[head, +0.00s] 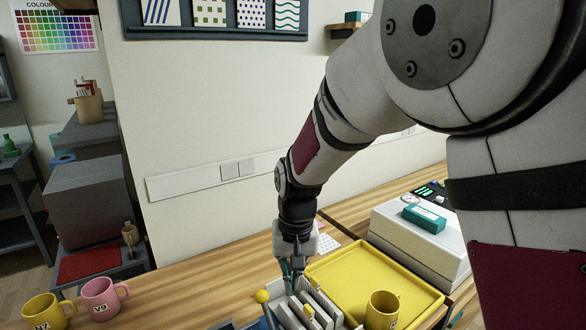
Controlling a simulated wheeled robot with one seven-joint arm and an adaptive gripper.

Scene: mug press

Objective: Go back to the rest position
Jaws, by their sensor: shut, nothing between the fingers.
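My gripper (293,278) hangs at the end of my arm, pointing down over the counter. It is shut, and its fingertips are low, close to the back of a white slotted rack (322,306). I cannot tell whether the fingertips touch the rack. The arm comes in from the upper right and covers much of the right side of the view.
A yellow tray (367,257) holds a yellow mug (382,310). A lever with a yellow knob (262,296) stands left of the rack. A yellow mug (43,313) and a pink mug (102,298) stand at lower left. A teal box (424,218) lies on a white machine (418,242).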

